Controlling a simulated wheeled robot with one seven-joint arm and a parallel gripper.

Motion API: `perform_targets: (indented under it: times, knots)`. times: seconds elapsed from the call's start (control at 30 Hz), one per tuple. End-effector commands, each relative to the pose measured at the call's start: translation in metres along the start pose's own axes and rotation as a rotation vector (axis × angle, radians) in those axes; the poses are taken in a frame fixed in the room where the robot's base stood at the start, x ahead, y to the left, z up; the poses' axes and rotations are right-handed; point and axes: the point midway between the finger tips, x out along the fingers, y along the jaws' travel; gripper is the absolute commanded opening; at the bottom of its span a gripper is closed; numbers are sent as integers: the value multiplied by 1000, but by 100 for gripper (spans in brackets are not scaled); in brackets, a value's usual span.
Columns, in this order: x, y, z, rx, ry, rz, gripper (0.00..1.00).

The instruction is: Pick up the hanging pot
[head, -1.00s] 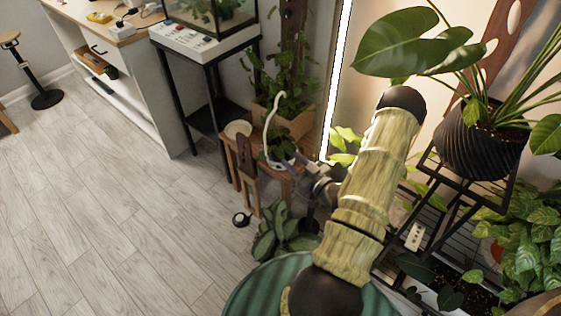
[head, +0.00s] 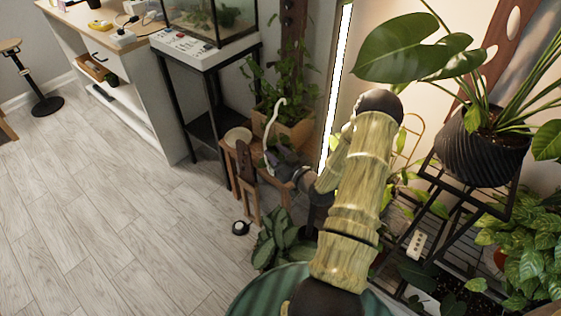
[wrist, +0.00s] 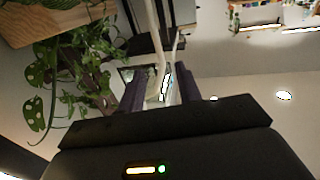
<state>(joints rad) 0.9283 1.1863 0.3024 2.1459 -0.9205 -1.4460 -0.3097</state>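The white curved hanger of the hanging pot (head: 270,125) rises in the head view in front of the wooden planter, above a small wooden stand. The pot's body is not clear there; my gripper and leaves crowd it. My gripper (head: 286,157) is right beside the lower part of the hanger, coming from the right. In the wrist view the two dark purple fingers of my gripper (wrist: 162,90) stand apart. A white strip of the hanger (wrist: 165,82) shows in the gap, with some space to each side. Contact cannot be told.
A wooden planter with a climbing plant (head: 290,128) stands close behind. A small wooden stand (head: 245,165) carries a round dish (head: 238,136). A leafy plant (head: 275,240) is below on the floor. A black shelf with a ribbed pot (head: 480,150) is at right.

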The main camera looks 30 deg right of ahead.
Motion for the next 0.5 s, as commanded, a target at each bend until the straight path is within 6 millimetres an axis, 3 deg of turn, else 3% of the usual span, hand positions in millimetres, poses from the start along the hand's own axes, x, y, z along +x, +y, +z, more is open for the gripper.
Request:
perform_targets:
  times: [0.2, 0.5]
  knots:
    - [28, -1, 0, -1, 1, -2, 34]
    - [29, 0, 0, 0, 0, 0, 34]
